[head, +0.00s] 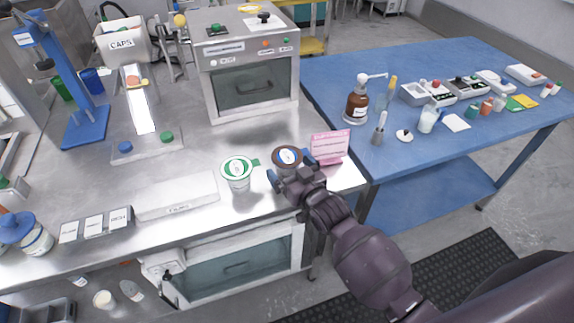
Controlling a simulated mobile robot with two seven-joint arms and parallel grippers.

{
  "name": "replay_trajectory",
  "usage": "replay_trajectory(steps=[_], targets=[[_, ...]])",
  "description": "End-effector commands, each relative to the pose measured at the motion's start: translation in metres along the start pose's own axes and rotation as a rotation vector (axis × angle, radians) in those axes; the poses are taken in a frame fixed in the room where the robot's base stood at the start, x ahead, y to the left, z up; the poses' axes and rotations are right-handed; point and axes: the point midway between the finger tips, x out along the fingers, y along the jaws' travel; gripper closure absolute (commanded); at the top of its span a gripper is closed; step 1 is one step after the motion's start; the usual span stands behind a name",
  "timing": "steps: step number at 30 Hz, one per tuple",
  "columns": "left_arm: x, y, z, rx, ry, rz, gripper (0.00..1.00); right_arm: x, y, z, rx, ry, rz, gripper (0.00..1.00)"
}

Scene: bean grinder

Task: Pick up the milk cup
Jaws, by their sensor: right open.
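Two cups stand near the front right of the steel counter. One is a white cup with a green-rimmed top (238,172) and a green tab. The other has a brown-rimmed top with a pale round label (286,157). I cannot read which label says milk. My right gripper (290,171) is open, with one blue fingertip to the left of the brown-topped cup and the other to its right. The gripper hides this cup's lower part, and I cannot tell whether the fingers touch it. The green-topped cup stands just left of the gripper. My left gripper is out of view.
A pink sign (329,146) stands right behind the gripper, near the counter's right edge. A white flat box (177,196) lies left of the cups. A grey oven-like machine (246,80) stands behind. A blue table (400,160) with bottles and small devices is at right.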

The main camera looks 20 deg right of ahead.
Motion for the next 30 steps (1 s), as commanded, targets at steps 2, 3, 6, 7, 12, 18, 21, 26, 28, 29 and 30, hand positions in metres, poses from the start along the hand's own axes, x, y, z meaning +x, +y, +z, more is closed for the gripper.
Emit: replay_trajectory(steps=[2, 3, 6, 7, 12, 18, 21, 26, 28, 29, 30], targets=[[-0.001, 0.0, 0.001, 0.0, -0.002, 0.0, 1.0, 0.0, 0.0, 0.0, 0.0, 0.0, 0.0, 0.05], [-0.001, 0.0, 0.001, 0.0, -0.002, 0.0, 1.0, 0.0, 0.0, 0.0, 0.0, 0.0, 0.0, 0.11], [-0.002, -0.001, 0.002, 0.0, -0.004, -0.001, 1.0, 0.0, 0.0, 0.0, 0.0, 0.0, 0.0, 0.26], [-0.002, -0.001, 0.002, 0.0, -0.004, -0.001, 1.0, 0.0, 0.0, 0.0, 0.0, 0.0, 0.0, 0.31], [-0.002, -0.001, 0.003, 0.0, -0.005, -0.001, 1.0, 0.0, 0.0, 0.0, 0.0, 0.0, 0.0, 0.57], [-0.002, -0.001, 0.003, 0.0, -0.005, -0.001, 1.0, 0.0, 0.0, -0.001, 0.0, 0.002, 0.0, 0.57], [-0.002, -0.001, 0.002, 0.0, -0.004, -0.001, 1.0, 0.0, 0.0, -0.003, -0.001, 0.002, 0.0, 0.57], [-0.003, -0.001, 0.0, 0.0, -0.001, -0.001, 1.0, -0.006, 0.0, -0.007, -0.001, 0.002, 0.0, 0.57], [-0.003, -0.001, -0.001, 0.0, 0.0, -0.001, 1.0, -0.014, 0.001, -0.006, -0.001, 0.001, 0.0, 0.57], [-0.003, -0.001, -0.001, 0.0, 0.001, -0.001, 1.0, -0.018, 0.001, -0.006, -0.001, 0.001, 0.001, 0.57], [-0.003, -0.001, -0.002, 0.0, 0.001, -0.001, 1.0, -0.024, 0.001, -0.006, -0.001, 0.001, 0.001, 0.57]])
